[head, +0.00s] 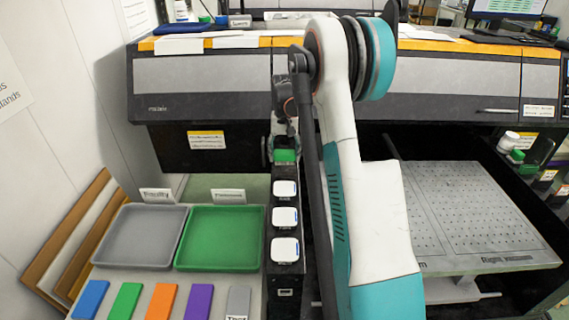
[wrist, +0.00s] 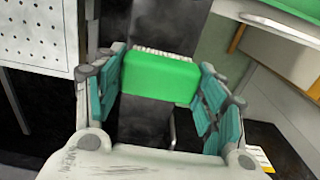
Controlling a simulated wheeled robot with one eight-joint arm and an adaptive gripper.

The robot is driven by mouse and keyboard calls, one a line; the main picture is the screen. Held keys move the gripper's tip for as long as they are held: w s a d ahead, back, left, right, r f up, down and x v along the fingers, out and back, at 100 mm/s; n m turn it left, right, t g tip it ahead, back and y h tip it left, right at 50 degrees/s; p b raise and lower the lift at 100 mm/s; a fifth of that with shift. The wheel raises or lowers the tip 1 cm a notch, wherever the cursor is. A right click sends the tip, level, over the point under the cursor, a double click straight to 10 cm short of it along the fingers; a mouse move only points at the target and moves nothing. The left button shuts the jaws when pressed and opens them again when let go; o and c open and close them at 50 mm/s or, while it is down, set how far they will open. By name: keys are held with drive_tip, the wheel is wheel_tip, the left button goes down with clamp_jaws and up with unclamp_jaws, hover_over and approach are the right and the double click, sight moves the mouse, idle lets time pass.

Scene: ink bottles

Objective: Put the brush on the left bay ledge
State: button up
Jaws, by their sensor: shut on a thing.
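The brush shows in the wrist view as a green block (wrist: 160,78) with a row of pale bristles along its far edge. My gripper (wrist: 162,92) is shut on it, with teal finger pads on either side. In the head view my gripper (head: 285,146) is at the far end of a narrow black strip (head: 286,280), in front of the machine, and the green brush (head: 285,156) shows between its fingers. The black strip lies under the brush in the wrist view; I cannot tell whether they touch. No readable label marks the left bay ledge.
Three white-capped items (head: 285,218) line the black strip. Left of it are a grey tray (head: 139,262), a green tray (head: 219,265) and several coloured blocks (head: 163,301). A perforated platform (head: 470,210) is at right. The wide machine (head: 200,90) stands behind.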

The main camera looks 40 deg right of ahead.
sight(285, 161)
drive_tip(key=shift+f+b, duration=0.45)
drive_tip(key=shift+f, duration=1.5)
drive_tip(key=shift+f, duration=0.2)
drive_tip(key=o, duration=1.1)
drive_tip(key=shift+r, duration=0.1)
wheel_tip(285, 161, up, 12)
drive_tip(key=p, duration=0.3)
drive_tip(key=shift+r, duration=0.1)
